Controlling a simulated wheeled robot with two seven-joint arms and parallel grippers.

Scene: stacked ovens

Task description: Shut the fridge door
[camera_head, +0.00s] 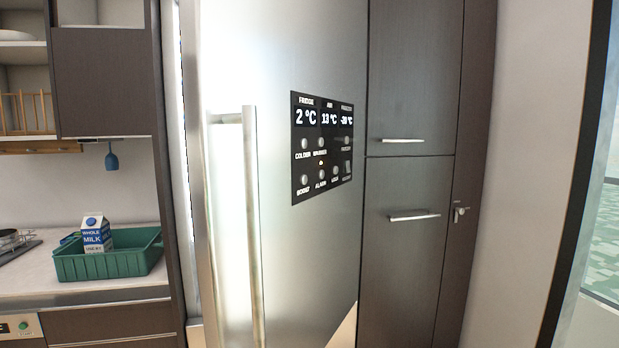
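The fridge door (285,255) is a tall stainless steel panel in the middle of the head view. Its long vertical handle (252,220) is near the left edge. A black display panel (321,147) with temperature readouts and buttons is on its front. The door's left side edge shows, with a bright narrow strip beside it, so the door looks slightly ajar; how wide the gap is I cannot tell. Neither of my grippers is in view.
Dark tall cabinets (410,180) with bar handles stand right of the fridge. On the left, a counter (95,282) holds a green crate (110,264) and a milk carton (96,235). A window (603,200) is at the far right.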

